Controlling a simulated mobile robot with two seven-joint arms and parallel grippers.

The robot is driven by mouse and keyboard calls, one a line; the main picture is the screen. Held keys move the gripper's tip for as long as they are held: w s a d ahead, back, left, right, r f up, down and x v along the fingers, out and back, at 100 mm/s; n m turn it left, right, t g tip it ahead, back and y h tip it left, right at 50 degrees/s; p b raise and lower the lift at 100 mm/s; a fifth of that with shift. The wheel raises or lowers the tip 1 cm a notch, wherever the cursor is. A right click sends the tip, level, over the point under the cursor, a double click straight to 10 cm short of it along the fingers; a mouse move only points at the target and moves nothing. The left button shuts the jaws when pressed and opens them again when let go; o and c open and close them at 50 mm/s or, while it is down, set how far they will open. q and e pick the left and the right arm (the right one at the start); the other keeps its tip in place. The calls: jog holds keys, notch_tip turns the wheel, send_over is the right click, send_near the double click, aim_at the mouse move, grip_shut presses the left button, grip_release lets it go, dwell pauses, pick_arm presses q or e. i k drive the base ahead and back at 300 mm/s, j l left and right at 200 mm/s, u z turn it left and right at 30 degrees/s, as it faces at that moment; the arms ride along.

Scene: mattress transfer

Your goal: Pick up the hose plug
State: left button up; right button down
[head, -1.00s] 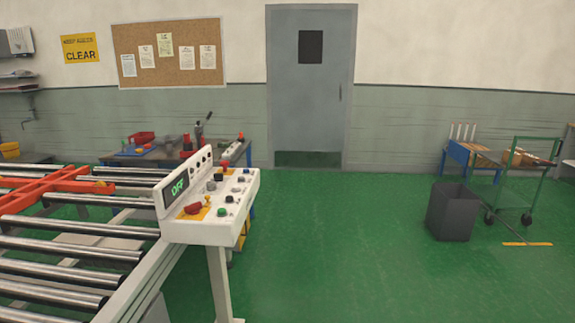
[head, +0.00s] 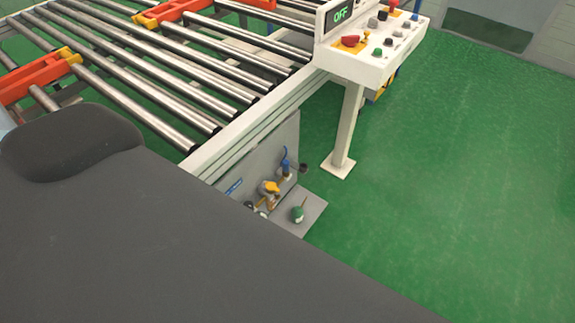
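Neither of my grippers is in the head view. A grey panel with a small shelf (head: 312,213) sits low under the near side of the roller conveyor. A yellow-handled fitting (head: 269,187) and a blue fitting (head: 286,168) are on the panel. A small dark cap-like piece (head: 303,168) is beside the blue fitting. A green rounded object (head: 298,214) with a thin upright stem rests on the shelf. I cannot tell which of these small parts is the hose plug. Some parts at the left end are partly hidden.
The roller conveyor (head: 225,142) with orange bars crosses the upper left. A white control console (head: 372,60) showing OFF stands on a post (head: 346,130) right of the shelf. Green floor (head: 470,190) is clear to the right. The lower left is blocked at close range.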

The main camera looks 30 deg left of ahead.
aim_at(285, 164)
jog(key=u, duration=0.9)
jog(key=i+l+u, duration=0.25)
jog(key=u, duration=0.2)
jog(key=i+l+u, duration=0.2)
jog(key=l+u, duration=0.25)
jog(key=i+l+u, duration=0.2)
jog(key=l, duration=0.25)
jog(key=l+u, duration=0.2)
jog(key=l, duration=0.25)
jog(key=i+l, duration=0.1)
jog(key=l, duration=0.45)
jog(key=i+l+u, duration=0.1)
jog(key=l, duration=0.5)
jog(key=i+l, duration=0.1)
jog(key=l, duration=0.5)
jog(key=i+l+u, duration=0.1)
jog(key=l, duration=0.45)
